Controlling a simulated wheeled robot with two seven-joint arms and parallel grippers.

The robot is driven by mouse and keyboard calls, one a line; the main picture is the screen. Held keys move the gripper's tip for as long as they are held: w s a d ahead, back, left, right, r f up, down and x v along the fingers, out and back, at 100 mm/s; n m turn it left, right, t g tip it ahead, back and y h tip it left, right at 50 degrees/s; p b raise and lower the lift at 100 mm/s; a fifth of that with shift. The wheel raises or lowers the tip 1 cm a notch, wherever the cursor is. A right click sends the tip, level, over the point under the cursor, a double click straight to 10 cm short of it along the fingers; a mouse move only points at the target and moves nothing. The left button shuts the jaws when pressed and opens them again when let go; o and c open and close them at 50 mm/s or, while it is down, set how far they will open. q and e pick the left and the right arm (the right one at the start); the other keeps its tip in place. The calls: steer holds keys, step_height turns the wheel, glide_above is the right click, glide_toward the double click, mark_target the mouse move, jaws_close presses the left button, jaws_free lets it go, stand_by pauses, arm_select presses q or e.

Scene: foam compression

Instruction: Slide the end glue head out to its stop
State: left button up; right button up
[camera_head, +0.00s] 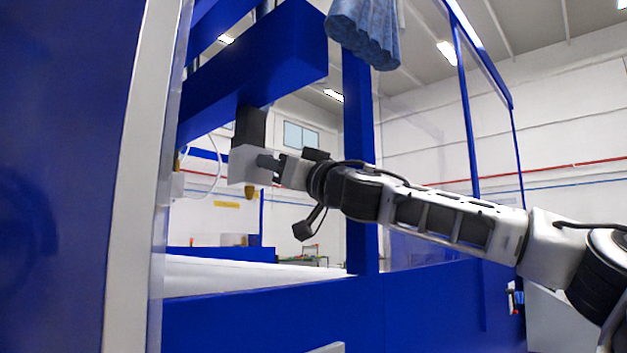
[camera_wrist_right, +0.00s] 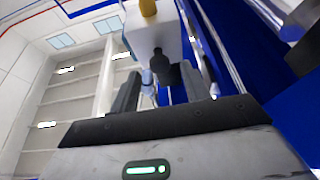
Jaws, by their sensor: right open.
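The end glue head (camera_head: 248,165) is a pale grey block under a dark mount, with a brass nozzle (camera_head: 250,192) below it, hanging from the blue beam. In the right wrist view the head (camera_wrist_right: 155,36) is straight ahead, with a dark handle (camera_wrist_right: 161,72) sticking out towards me. My right gripper (camera_head: 272,164) is at the head's right side. In the wrist view its fingers (camera_wrist_right: 160,92) stand open on either side of the handle, with gaps visible. Whether a finger touches the handle is unclear. My left gripper is not in view.
A blue beam (camera_head: 255,62) runs above the head, and a blue post (camera_head: 358,120) stands behind my right arm. A white surface (camera_head: 235,274) lies below, behind a blue front panel (camera_head: 270,318). Blue ribbed hoses (camera_head: 364,32) hang at the top.

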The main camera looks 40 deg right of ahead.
arm_select(q)
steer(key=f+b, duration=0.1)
steer(key=b, duration=0.1)
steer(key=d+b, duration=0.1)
steer(key=b, duration=0.1)
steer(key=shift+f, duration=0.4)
arm_select(e)
steer(key=v, duration=1.4)
steer(key=shift+s+f, duration=0.2)
steer(key=shift+s, duration=0.2)
